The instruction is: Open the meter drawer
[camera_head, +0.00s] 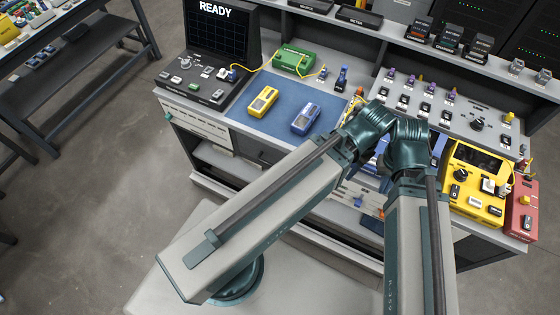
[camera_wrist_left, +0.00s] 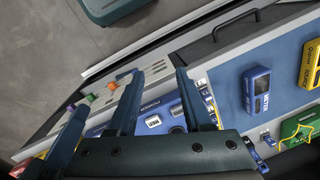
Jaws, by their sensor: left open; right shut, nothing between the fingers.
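The drawer with a dark bar handle (camera_head: 263,157) sits in the bench front, below the blue mat, and looks closed. In the left wrist view its handle (camera_wrist_left: 233,25) shows at upper right on the grey front. My left gripper (camera_wrist_left: 155,80) is open and empty there, its fingers over a blue power unit (camera_wrist_left: 160,122) and apart from the handle. In the head view my arm links cover much of both grippers. My right gripper is shut and empty near the middle of the bench.
The blue mat (camera_head: 241,108) lies between a control panel with a READY screen (camera_head: 222,30) and a panel of switches (camera_head: 440,105). A green box (camera_head: 294,58) stands behind it. Yellow (camera_head: 472,190) and red (camera_head: 521,212) units stand at right. The floor before the drawer's left is clear.

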